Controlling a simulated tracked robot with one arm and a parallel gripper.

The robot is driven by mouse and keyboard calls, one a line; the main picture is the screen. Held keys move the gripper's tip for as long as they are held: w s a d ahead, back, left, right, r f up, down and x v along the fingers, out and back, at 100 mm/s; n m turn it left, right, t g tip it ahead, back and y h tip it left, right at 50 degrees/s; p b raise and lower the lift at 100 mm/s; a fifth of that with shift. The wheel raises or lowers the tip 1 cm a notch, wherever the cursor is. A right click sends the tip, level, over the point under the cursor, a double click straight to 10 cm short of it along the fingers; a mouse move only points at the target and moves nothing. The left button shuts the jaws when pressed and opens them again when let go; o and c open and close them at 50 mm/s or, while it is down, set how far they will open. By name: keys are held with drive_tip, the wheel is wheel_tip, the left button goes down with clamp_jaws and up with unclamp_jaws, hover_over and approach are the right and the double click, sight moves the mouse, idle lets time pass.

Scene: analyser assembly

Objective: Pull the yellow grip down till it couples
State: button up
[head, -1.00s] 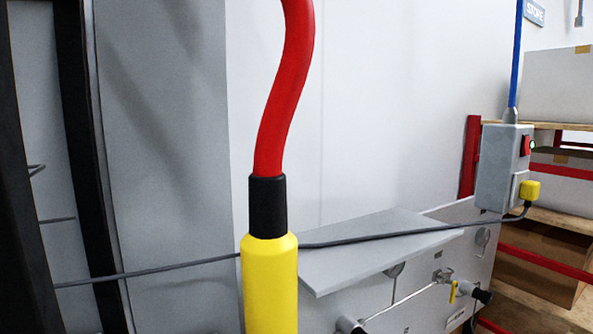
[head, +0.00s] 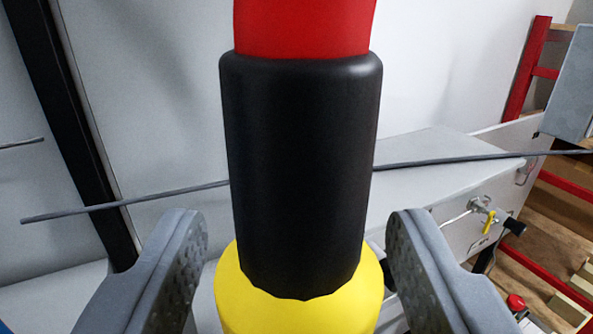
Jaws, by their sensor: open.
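The yellow grip (head: 300,306) stands upright at the bottom centre, close to the camera, and its lower part is cut off by the picture edge. A black sleeve (head: 302,170) sits on top of it, and a red hose (head: 304,26) rises from the sleeve out of view. My gripper (head: 298,235) is open, with one grey finger on each side of the sleeve's lower end and the top of the yellow grip. Gaps show between the fingers and the sleeve. What lies under the grip is hidden.
A thin grey cable (head: 450,160) runs behind the sleeve. A grey bench or cabinet (head: 440,165) with a yellow-handled valve (head: 488,220) stands behind at right. A red-framed rack (head: 526,75) is at far right, and a black post (head: 75,130) at left.

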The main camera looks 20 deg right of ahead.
drive_tip(key=shift+x, duration=1)
